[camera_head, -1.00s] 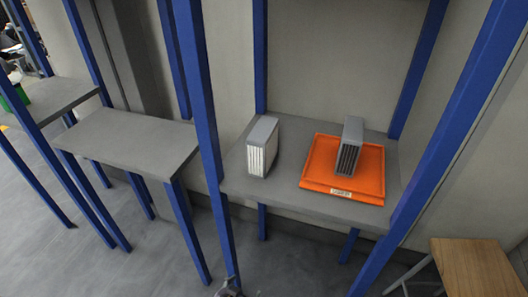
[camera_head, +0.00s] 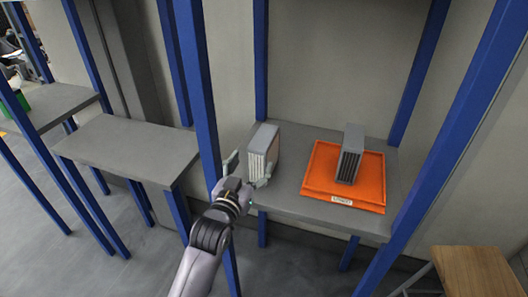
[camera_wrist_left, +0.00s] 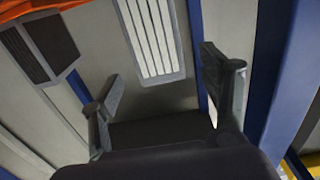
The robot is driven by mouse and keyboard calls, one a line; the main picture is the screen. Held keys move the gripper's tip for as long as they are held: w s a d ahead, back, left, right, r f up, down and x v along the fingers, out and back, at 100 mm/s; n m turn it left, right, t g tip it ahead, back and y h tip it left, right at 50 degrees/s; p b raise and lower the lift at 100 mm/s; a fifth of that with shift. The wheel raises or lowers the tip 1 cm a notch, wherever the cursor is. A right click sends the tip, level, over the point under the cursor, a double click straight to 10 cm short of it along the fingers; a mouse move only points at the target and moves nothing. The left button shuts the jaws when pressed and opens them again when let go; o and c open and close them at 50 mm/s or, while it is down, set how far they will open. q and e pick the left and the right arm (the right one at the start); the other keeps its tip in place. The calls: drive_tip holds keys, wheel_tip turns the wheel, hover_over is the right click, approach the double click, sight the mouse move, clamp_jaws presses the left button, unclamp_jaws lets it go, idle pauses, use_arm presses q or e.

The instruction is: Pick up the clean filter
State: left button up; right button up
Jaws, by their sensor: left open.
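The clean filter (camera_head: 260,148), a grey-framed block with white pleats, stands upright on the left part of the grey shelf (camera_head: 300,215). My left gripper (camera_head: 248,172) is open at the near side of this filter, its fingers spread toward either side. In the left wrist view, the clean filter (camera_wrist_left: 153,35) shows ahead, in the gap between the open fingers (camera_wrist_left: 160,80). No contact is visible. A second filter (camera_head: 349,155), with dark pleats, stands on the orange tray (camera_head: 372,180) to the right. My right gripper is not in view.
Blue posts (camera_head: 200,100) frame the shelf, one close to the left of my arm. A lower empty grey table (camera_head: 125,145) stands left. A wooden-topped table (camera_head: 475,270) is at bottom right. The labelled orange tray leaves a strip of bare shelf beside the clean filter.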

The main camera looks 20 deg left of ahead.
sight(256, 157)
use_arm(q)
drive_tip(key=w, duration=0.5)
drive_tip(key=shift+d+p, duration=0.1)
drive_tip(key=shift+p, duration=0.3)
drive_tip(key=w+p, duration=0.1)
drive_tip(key=w, duration=0.3)
drive_tip(key=shift+w+d+p, duration=0.1)
drive_tip(key=shift+w+p, duration=0.1)
drive_tip(key=shift+p, duration=0.2)
drive_tip(key=shift+w+f, duration=0.1)
drive_tip(key=shift+w, duration=0.35)
drive_tip(key=shift+s, duration=0.1)
drive_tip(key=shift+c, duration=0.4)
drive_tip(key=c, duration=1.2)
drive_tip(key=shift+c, duration=0.6)
